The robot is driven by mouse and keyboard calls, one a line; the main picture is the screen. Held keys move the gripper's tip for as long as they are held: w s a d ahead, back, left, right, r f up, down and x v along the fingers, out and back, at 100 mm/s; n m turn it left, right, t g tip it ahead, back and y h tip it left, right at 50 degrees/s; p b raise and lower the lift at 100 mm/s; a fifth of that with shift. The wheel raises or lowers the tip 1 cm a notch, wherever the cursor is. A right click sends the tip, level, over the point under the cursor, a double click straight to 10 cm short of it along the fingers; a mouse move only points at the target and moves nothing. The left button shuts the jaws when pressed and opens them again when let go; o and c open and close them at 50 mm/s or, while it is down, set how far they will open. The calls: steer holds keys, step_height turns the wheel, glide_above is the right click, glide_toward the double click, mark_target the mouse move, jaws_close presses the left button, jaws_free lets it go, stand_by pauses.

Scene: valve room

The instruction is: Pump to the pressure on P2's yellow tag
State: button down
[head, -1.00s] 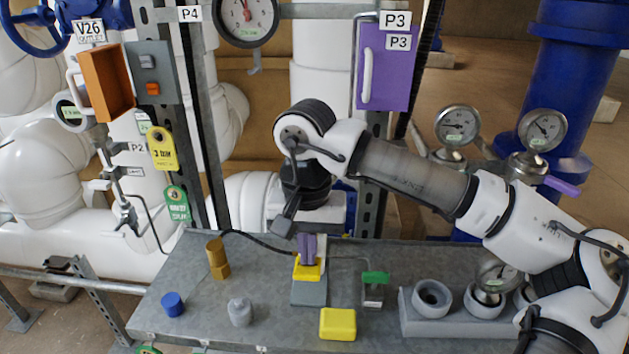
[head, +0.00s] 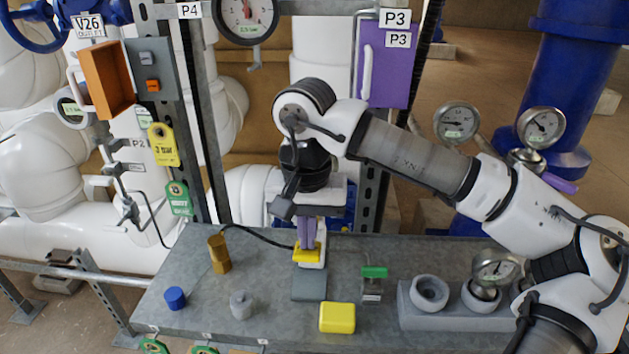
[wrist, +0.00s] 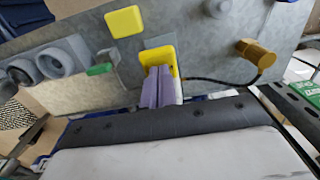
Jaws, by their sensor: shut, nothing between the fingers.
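P2's yellow tag (head: 163,145) hangs at the left post beside the P2 label (head: 137,143) and appears to read 3 bar. On the bench, a pump-like device has a yellow plate (head: 306,254) above a grey base (head: 309,285), with a black hose leading left. My gripper (head: 307,243) has purple fingers, shut and empty, pointing down at the yellow plate. The wrist view shows the fingers (wrist: 158,84) overlapping the plate (wrist: 157,57); contact cannot be told. A large gauge (head: 247,14) is cut off at the top, its needle near upright; its exact reading is unclear.
On the bench (head: 265,325) stand a brass fitting (head: 219,254), a blue cap (head: 175,298), a grey knob (head: 241,305), a yellow block (head: 337,318), a green-topped piece (head: 373,273) and a grey ring holder (head: 440,320) with a gauge (head: 495,268).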

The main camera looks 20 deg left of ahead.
steer(key=shift+f+b, duration=1.3)
steer(key=shift+f, duration=0.45)
steer(key=shift+r+p, duration=1.75)
steer(key=shift+r, duration=0.85)
steer(key=shift+f, duration=0.1)
steer(key=shift+f+b, duration=2.15)
steer(key=shift+f, duration=0.35)
steer(key=shift+r+p, duration=1.7)
steer(key=shift+r, duration=0.85)
steer(key=shift+r+p, duration=1.45)
steer(key=shift+r, duration=0.65)
steer(key=shift+f, duration=0.1)
